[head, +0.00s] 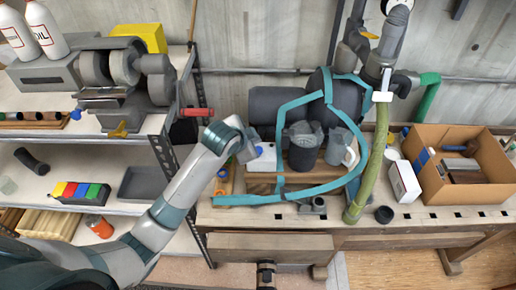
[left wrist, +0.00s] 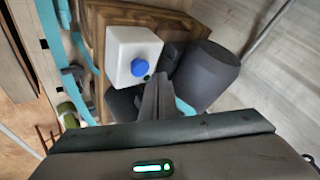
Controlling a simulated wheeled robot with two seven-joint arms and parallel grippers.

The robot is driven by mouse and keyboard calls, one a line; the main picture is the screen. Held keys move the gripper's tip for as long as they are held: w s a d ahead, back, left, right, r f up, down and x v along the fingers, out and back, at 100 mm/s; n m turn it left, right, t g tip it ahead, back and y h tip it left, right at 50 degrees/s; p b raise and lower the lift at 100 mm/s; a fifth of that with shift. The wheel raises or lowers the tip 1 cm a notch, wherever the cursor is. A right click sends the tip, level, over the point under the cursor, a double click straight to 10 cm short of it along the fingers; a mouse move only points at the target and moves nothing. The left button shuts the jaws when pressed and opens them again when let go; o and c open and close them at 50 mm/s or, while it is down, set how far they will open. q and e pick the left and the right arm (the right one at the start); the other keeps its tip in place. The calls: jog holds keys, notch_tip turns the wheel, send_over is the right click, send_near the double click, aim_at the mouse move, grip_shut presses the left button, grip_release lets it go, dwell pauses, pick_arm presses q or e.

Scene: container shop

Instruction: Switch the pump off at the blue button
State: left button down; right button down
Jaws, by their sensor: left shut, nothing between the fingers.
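The blue button (left wrist: 140,67) is a round knob on the face of a white box (left wrist: 120,42) in the left wrist view. The white box also shows in the head view (head: 266,160), partly behind my left gripper (head: 250,151). In the left wrist view the fingers of my left gripper (left wrist: 158,85) are shut and empty, with their tips close beside the button. I cannot tell whether they touch it. The pump's dark cylinders (head: 338,97) stand behind and right of the box, with teal pipes (head: 290,197) around them. My right gripper is out of view.
A green-yellow hose (head: 370,175) hangs down right of the pump. A cardboard box (head: 468,197) and a small white carton (head: 404,182) stand on the bench at right. A metal shelf post (head: 170,165) is close to my left arm.

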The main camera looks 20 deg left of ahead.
pick_arm(q)
jog(key=shift+r, duration=0.25)
jog(key=shift+r, duration=2.4)
jog(key=shift+f, duration=0.1)
